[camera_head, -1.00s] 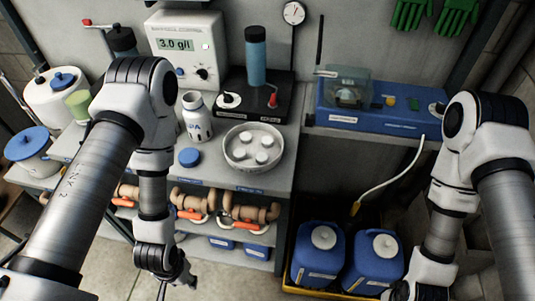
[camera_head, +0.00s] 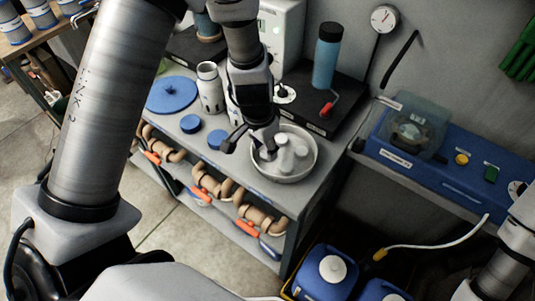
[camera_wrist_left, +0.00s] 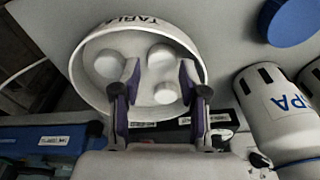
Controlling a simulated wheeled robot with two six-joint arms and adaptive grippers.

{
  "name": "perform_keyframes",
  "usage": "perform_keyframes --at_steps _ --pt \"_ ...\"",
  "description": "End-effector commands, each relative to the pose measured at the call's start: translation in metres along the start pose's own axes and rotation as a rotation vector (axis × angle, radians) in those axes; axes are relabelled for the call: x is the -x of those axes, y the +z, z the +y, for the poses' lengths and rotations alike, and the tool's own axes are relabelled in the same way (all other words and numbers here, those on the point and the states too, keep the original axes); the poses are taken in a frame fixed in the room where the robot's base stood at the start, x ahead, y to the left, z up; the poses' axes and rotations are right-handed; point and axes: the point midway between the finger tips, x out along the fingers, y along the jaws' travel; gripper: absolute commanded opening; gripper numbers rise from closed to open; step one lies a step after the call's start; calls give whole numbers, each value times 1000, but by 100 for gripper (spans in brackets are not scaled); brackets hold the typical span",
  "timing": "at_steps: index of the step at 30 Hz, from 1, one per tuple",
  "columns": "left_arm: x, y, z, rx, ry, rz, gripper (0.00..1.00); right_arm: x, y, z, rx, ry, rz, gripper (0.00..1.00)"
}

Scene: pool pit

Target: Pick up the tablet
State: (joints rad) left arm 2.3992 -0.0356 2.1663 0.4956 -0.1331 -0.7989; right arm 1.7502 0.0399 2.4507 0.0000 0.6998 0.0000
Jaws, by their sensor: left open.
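Several white cylindrical tablets lie in a round, pale dish (camera_head: 290,181) on the bench; one tablet (camera_head: 285,160) shows clearly beside my left gripper (camera_head: 250,148). My left gripper is open and points down at the dish's left side, partly hiding its inside. In the left wrist view, the dish (camera_wrist_left: 93,100) has lettering on its rim, and three tablets show, one (camera_wrist_left: 160,57) between or just beyond the open fingers (camera_wrist_left: 158,80) and another (camera_wrist_left: 167,92) close to the right finger. I cannot tell whether the fingers touch them. My right gripper is out of view.
White bottles (camera_head: 209,88) and blue lids (camera_head: 191,124) stand left of the dish. A black stand (camera_head: 318,112) with a blue cylinder (camera_head: 327,55) is behind it. A blue device (camera_head: 450,168) sits at right. Pipes (camera_head: 208,188) and blue jugs (camera_head: 325,272) are below.

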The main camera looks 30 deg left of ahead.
Motion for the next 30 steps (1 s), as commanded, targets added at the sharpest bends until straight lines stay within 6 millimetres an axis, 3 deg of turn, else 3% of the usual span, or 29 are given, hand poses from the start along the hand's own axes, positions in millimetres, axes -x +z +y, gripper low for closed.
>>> perform_keyframes --at_steps 1,3,10,11,13,22,26,30 --pt "-15 1 0 1 1 -2 43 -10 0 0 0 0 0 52" --pt "-23 1 0 1 0 -1 43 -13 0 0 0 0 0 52" --pt "-23 0 0 0 -1 1 43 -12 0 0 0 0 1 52" --pt "-23 0 0 0 -1 0 36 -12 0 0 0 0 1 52" --pt "-23 0 0 0 -1 0 12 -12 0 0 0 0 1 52" --pt "-22 0 0 1 0 0 12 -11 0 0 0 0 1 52" --pt "-8 -2 0 0 0 1 12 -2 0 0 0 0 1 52" --pt "24 -6 0 -1 -1 3 12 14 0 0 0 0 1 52"
